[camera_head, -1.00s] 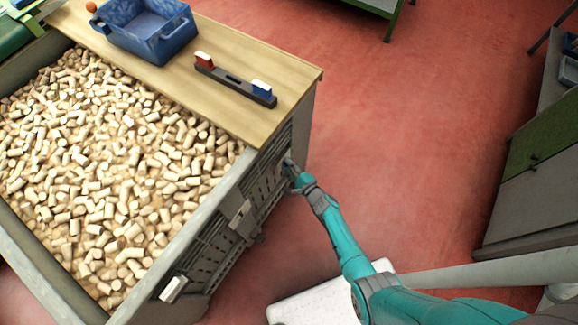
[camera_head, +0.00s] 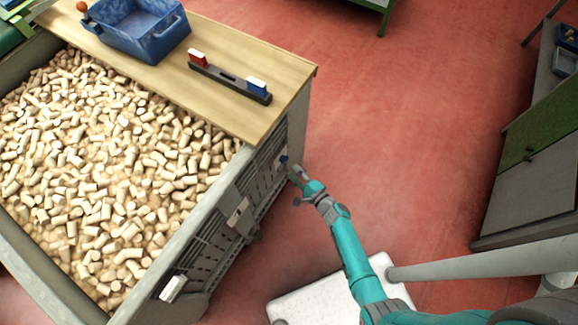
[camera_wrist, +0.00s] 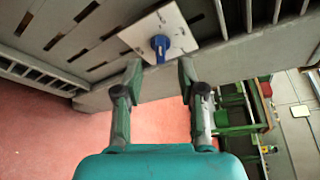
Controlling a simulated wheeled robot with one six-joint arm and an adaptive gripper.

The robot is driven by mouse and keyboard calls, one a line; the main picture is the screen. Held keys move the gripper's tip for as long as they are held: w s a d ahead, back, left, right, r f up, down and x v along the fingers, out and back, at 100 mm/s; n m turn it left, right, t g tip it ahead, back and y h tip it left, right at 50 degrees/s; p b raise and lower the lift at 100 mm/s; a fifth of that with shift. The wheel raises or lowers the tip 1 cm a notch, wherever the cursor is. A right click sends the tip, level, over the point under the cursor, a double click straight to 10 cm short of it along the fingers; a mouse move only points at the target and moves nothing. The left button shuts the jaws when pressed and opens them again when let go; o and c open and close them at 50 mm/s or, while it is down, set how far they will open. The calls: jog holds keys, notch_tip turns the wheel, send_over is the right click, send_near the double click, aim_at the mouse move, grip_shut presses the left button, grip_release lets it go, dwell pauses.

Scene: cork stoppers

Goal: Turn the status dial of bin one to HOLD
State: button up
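The status dial is a blue knob (camera_wrist: 160,45) on a pale square plate (camera_wrist: 177,36) on the slatted side of the bin (camera_wrist: 80,32). In the head view the knob (camera_head: 283,159) is a small blue spot near the bin's right end. My gripper (camera_wrist: 160,76) is open and empty, with its fingers apart just short of the plate. In the head view my gripper (camera_head: 297,174) is beside the bin wall, apart from the knob. I cannot read the plate's markings or tell which setting the knob points to.
The bin is full of corks (camera_head: 120,160). A wooden board (camera_head: 225,60) across its end bears a blue crate (camera_head: 135,30) and a dark bar (camera_head: 230,82) with red and white and blue and white blocks. Red floor (camera_head: 410,120) is clear right of the bin. A grey cabinet (camera_head: 530,195) stands farther right.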

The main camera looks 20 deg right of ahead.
jog(key=shift+v, duration=2.65)
jog(key=s+a+f+n+g, duration=0.1)
jog(key=s+a+n+g, duration=0.1)
jog(key=s, duration=0.4)
jog(key=s+a+f+n+g, duration=0.1)
jog(key=s+a+n, duration=0.2)
jog(key=s, duration=0.4)
jog(key=s+d+r+n+g+h, duration=0.1)
jog(key=s+r+n+h, duration=0.25)
jog(key=s+r, duration=0.45)
jog(key=s+r+n+t, duration=0.1)
jog(key=s+r+n, duration=0.2)
jog(key=r, duration=0.7)
jog(key=s+d+r+n+t, duration=0.1)
jog(key=s+r+n, duration=0.3)
jog(key=r, duration=0.5)
jog(key=s+d+r+n+t, duration=0.1)
jog(key=s+r+n, duration=0.2)
jog(key=r, duration=0.7)
jog(key=shift+s+r+n+t+h, duration=0.15)
jog(key=shift+r+n+t+h, duration=0.25)
jog(key=shift+n, duration=0.45)
